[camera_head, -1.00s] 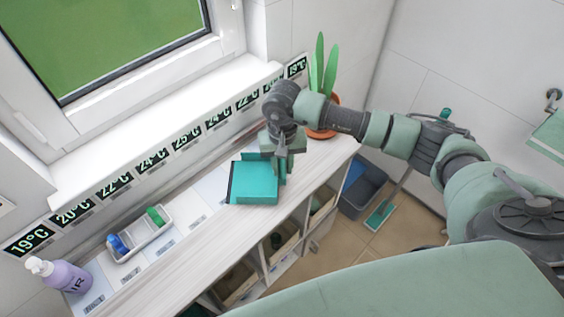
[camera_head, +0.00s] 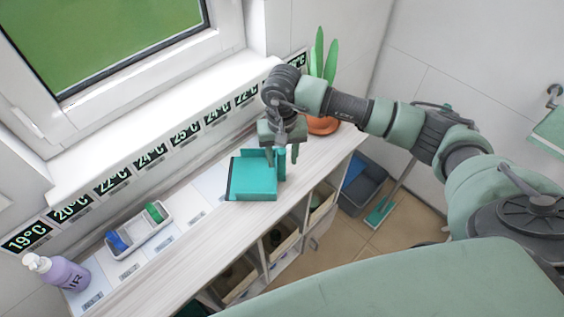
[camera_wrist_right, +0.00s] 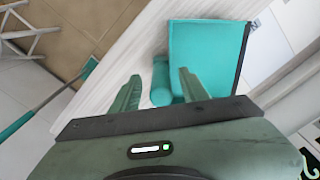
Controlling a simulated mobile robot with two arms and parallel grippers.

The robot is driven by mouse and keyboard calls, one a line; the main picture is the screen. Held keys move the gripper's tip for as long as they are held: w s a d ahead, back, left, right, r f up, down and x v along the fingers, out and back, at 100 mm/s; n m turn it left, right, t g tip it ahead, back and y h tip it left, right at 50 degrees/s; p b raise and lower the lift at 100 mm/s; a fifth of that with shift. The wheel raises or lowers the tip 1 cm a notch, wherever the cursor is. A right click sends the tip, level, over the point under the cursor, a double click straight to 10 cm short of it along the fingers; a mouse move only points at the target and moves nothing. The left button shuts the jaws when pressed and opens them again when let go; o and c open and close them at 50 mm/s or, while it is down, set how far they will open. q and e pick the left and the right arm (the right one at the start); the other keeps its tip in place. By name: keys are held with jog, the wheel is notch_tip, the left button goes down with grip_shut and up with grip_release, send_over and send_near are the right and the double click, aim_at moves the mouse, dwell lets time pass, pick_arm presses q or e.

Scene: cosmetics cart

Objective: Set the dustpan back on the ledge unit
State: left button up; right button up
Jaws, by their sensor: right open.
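The teal dustpan (camera_head: 252,178) sits on top of the ledge unit (camera_head: 190,248), flat, with its dark-edged lip toward the left. My right gripper (camera_head: 283,156) is above its handle end and is open. In the right wrist view the dustpan (camera_wrist_right: 207,48) lies beyond the fingers, and its handle (camera_wrist_right: 161,82) shows between the two open fingertips (camera_wrist_right: 160,85). I cannot tell whether a finger touches it. My left gripper is not in view.
A potted plant (camera_head: 322,124) stands behind my right gripper. A white tray (camera_head: 139,240) with blue and green items and a purple pump bottle (camera_head: 62,274) stand at the left. A row of temperature labels (camera_head: 151,160) lines the wall. A grey bin (camera_head: 361,188) is on the floor.

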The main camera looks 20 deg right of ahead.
notch_tip(320, 180, up, 9)
jog(key=b, duration=0.3)
jog(key=shift+s+r, duration=0.1)
jog(key=shift+r, duration=0.35)
